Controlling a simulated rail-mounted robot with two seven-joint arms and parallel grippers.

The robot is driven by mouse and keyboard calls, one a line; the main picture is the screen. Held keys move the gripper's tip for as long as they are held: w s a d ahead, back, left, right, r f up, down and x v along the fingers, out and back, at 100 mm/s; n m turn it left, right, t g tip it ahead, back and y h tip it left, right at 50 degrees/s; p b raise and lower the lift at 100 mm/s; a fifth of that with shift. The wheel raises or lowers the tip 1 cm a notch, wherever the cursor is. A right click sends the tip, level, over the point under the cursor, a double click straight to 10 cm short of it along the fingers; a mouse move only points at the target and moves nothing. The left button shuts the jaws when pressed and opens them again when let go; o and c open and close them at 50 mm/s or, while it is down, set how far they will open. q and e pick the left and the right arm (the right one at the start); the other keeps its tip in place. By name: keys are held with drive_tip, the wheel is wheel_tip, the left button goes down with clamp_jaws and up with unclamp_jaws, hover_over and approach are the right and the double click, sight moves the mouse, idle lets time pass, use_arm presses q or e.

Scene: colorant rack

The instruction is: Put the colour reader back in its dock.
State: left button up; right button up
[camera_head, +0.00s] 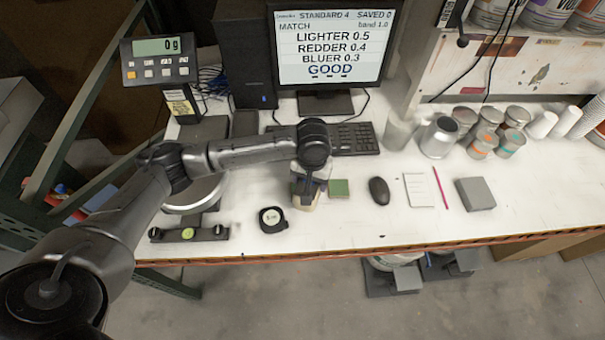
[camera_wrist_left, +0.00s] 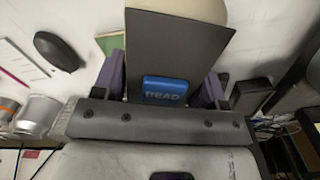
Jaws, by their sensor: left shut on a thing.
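The colour reader is a dark grey slab with a blue button marked READ (camera_wrist_left: 165,90) in the left wrist view. My left gripper (camera_wrist_left: 165,85) is shut on it, with purple-grey fingers on either side. In the head view my left gripper (camera_head: 308,188) is over the white bench, left of a green card (camera_head: 339,188), and its arm partly hides the reader. I cannot tell how far the reader is above the bench. No dock is clearly recognisable. A small black box (camera_head: 244,123) stands left of the keyboard. My right gripper is not in view.
A tape measure (camera_head: 273,219) and a black bar with a green disc (camera_head: 189,233) lie near the front edge. A mouse (camera_head: 379,190), notepad (camera_head: 419,189) and grey block (camera_head: 475,193) are to the right. Metal cans (camera_head: 439,137) stand behind. The front middle is clear.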

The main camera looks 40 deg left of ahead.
use_arm(q)
drive_tip(key=s+d+r+m, duration=0.4)
drive_tip(key=s+d, duration=0.3)
drive_tip(key=d, duration=0.4)
drive_tip(key=w+a+r+p, duration=0.1)
drive_tip(key=w+a+r, duration=0.15)
drive_tip(key=r, duration=0.45)
drive_tip(key=w+a+r, duration=0.2)
drive_tip(key=w+r, duration=0.2)
drive_tip(key=r, duration=0.4)
drive_tip(key=s+r+p, duration=0.4)
drive_tip(key=r+p, duration=0.3)
drive_tip(key=p, duration=0.2)
drive_tip(key=s+r+p, duration=0.5)
drive_tip(key=r+p, duration=0.3)
drive_tip(key=p, duration=0.2)
drive_tip(key=shift+d, duration=0.15)
